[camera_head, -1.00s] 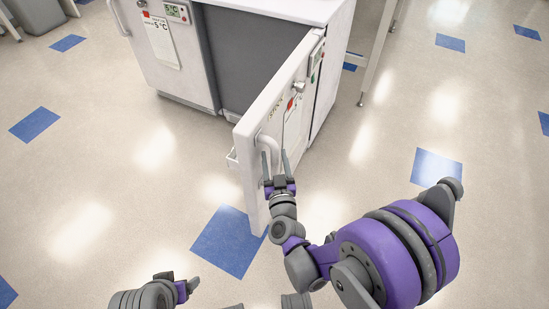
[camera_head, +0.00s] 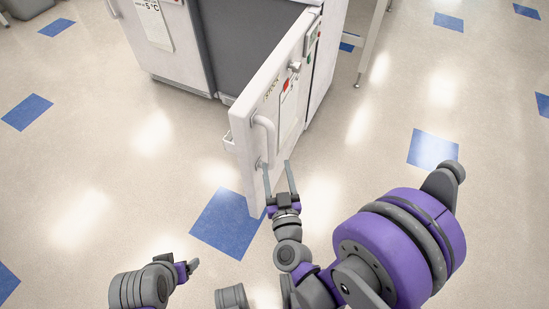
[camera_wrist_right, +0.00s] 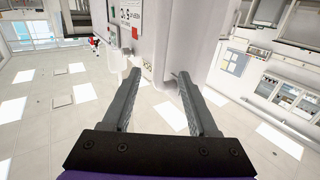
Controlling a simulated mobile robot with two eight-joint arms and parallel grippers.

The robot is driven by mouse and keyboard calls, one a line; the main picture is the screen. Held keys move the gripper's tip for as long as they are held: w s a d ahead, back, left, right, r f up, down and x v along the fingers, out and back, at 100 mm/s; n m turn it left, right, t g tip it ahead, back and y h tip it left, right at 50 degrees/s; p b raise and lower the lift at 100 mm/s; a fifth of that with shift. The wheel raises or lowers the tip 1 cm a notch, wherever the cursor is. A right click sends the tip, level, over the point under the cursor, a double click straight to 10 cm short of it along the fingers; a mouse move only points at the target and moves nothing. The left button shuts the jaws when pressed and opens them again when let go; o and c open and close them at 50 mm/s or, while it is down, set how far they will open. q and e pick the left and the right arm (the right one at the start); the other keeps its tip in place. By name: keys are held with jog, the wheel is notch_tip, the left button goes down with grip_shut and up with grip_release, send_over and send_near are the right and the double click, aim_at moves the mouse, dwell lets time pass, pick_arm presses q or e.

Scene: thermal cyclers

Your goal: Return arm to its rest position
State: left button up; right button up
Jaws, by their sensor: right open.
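My right gripper (camera_head: 279,178) is open and empty in the head view. Its fingers point toward the lower part of an open white door (camera_head: 262,165), just below the door's curved handle (camera_head: 266,140). In the right wrist view the two fingers (camera_wrist_right: 158,95) are spread apart with nothing between them, and the white door (camera_wrist_right: 165,50) stands beyond them. My left gripper (camera_head: 190,268) shows small at the bottom left of the head view. I cannot tell whether its fingers are open or shut.
A table leg (camera_head: 372,45) is at the upper right. The tiled floor around is clear.

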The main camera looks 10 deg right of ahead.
pick_arm(q)
jog(key=shift+f, duration=0.1)
pick_arm(e)
jog(key=shift+s, duration=0.25)
jog(key=shift+w+a+r, duration=0.1)
jog(key=s+d+f+g, duration=0.1)
jog(key=s+d+g, duration=0.2)
jog(key=s+g, duration=0.25)
jog(key=s+d+f+g+y, duration=0.1)
jog(key=s+d+g, duration=0.25)
jog(key=s, duration=0.35)
jog(key=s+d+f+g, duration=0.2)
jog(key=s+g, duration=0.3)
jog(key=s, duration=0.1)
pick_arm(q)
notch_tip(320, 180, up, 28)
jog(key=t+p, duration=0.1)
jog(key=p, duration=2.3)
jog(key=shift+w+f, duration=0.2)
jog(key=shift+w, duration=0.2)
pick_arm(e)
notch_tip(320, 180, up, 27)
jog(key=w+t, duration=0.1)
jog(key=shift+w+a+n, duration=0.15)
jog(key=shift+w+n, duration=0.25)
